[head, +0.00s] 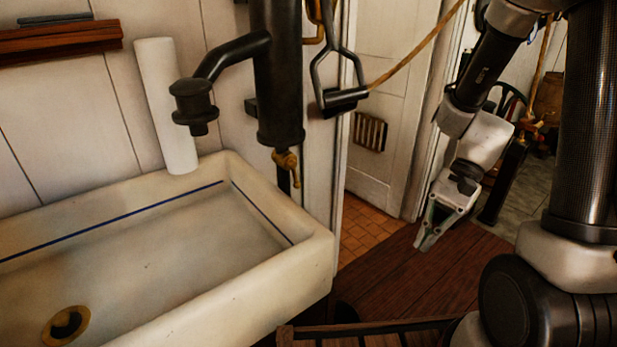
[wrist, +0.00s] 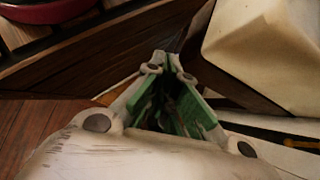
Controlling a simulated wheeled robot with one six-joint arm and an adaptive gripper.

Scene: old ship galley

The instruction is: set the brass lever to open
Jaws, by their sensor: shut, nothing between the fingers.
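A small brass lever (head: 287,163) sits on a cock low on the dark pump column (head: 276,75), at the back right corner of the sink. It appears to hang downward, but its exact setting is hard to tell. My gripper (head: 424,243) is to the right of the lever and lower in the head view, apart from it, pointing down over the wooden floor. In the wrist view my gripper (wrist: 167,60) has its green-padded fingers meeting at the tips, with nothing between them. The lever cannot be made out surely in the wrist view.
The pale sink (head: 285,272) fills the left, and its corner (wrist: 265,50) shows in the wrist view. A black-framed handle (head: 340,98) hangs beside the column, with a rope (head: 415,52). A white roll (head: 166,105) stands behind the sink. A dark rail (head: 375,327) crosses the front.

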